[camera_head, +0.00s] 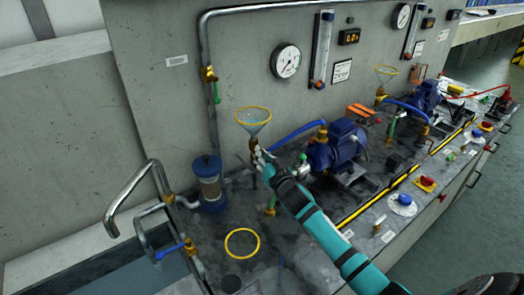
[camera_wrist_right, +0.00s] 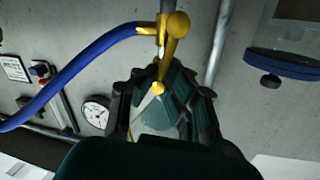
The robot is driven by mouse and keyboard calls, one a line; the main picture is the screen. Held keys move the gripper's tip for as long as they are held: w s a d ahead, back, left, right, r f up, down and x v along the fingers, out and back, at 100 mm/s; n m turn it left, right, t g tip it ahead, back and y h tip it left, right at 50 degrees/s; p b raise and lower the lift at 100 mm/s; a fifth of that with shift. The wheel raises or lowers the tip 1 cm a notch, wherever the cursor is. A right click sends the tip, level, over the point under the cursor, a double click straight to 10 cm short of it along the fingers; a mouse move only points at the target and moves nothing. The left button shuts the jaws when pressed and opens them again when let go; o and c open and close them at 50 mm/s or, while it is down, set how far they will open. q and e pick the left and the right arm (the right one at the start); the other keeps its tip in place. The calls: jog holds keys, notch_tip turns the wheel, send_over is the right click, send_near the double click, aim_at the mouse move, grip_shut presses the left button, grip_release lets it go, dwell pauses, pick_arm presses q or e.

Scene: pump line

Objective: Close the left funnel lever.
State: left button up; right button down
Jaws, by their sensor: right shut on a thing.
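The left funnel (camera_head: 253,118), clear with a yellow rim, stands upright on a brass neck in front of the grey panel. My right gripper (camera_head: 261,162) is at that neck, just below the funnel. The left funnel lever is hidden by the gripper in the head view. In the right wrist view, a yellow lever-like part (camera_wrist_right: 172,45) reaches down between the dark fingers of my right gripper (camera_wrist_right: 160,102), which is shut on it. The exact contact is partly hidden. My left gripper is not in view.
A blue hose (camera_head: 296,132) runs from near the funnel to the blue pump (camera_head: 338,145). A blue-capped filter (camera_head: 208,183) and bent steel pipes (camera_head: 130,196) stand to the left. A yellow ring (camera_head: 242,243) lies on the bench. A second funnel (camera_head: 386,73) is farther right.

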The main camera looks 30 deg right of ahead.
jog(key=shift+a+r+m+g+y+p, duration=0.25)
jog(key=shift+m+y+p, duration=0.5)
jog(key=shift+m, duration=1.4)
jog(key=shift+d+r+m+g+y+p, duration=0.1)
jog(key=shift+m+g+y+p, duration=0.25)
jog(key=shift+m+p, duration=1.35)
jog(key=shift+a+r+m+g+y+p, duration=0.1)
jog(key=shift+m+g+y+p, duration=0.3)
jog(key=shift+m, duration=2.25)
jog(key=c, duration=1.4)
grip_release()
jog(key=shift+s+d, duration=0.1)
jog(key=v, duration=1.2)
jog(key=shift+f, duration=0.1)
jog(key=shift+d, duration=0.1)
